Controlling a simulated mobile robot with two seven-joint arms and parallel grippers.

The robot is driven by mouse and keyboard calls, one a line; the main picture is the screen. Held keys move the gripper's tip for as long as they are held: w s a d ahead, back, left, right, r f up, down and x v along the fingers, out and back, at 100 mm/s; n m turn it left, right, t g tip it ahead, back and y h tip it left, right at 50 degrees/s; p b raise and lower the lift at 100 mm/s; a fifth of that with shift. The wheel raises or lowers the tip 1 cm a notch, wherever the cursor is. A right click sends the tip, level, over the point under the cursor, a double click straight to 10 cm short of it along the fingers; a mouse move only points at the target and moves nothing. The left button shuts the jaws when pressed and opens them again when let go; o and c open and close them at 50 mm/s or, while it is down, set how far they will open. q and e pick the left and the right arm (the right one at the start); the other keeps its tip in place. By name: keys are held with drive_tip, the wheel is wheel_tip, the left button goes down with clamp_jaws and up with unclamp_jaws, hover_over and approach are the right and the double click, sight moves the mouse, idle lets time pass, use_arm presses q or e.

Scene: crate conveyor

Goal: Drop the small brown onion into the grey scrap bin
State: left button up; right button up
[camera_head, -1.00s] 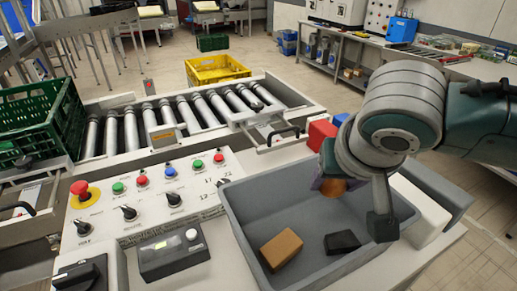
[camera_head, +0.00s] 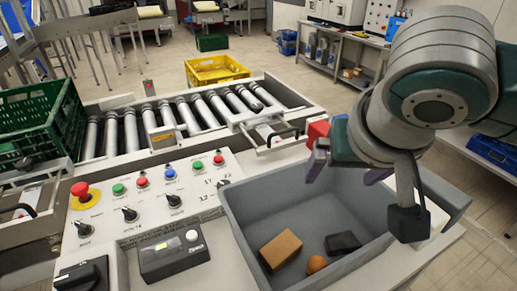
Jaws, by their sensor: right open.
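The small brown onion (camera_head: 316,264) lies on the floor of the grey scrap bin (camera_head: 240,222), near its front wall. It sits between a brown block (camera_head: 280,250) and a black block (camera_head: 343,243), which also lie in the bin. My right gripper (camera_head: 345,178) is open and empty above the far part of the bin, apart from the onion. Its arm comes in from the right and partly hides the bin's right side.
A control panel with buttons and a red emergency knob (camera_head: 79,189) is left of the bin. Behind it runs a roller conveyor (camera_head: 180,113). A green crate (camera_head: 40,125) stands at the left, a yellow crate (camera_head: 215,70) behind. A red block (camera_head: 318,132) is by the bin's far edge.

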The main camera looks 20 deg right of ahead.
drive_tip(key=v, duration=0.4)
drive_tip(key=shift+s+r, duration=0.2)
drive_tip(key=shift+r, duration=0.15)
drive_tip(key=s+a+f+n+y, duration=0.3)
drive_tip(key=s+a+n, duration=0.1)
drive_tip(key=s+a, duration=0.2)
drive_tip(key=s+d+f+n+g, duration=0.2)
drive_tip(key=s+f+n, duration=0.1)
drive_tip(key=s, duration=0.6)
wheel_tip(320, 180, up, 29)
drive_tip(key=p, duration=2.9)
drive_tip(key=shift+s+d, duration=0.15)
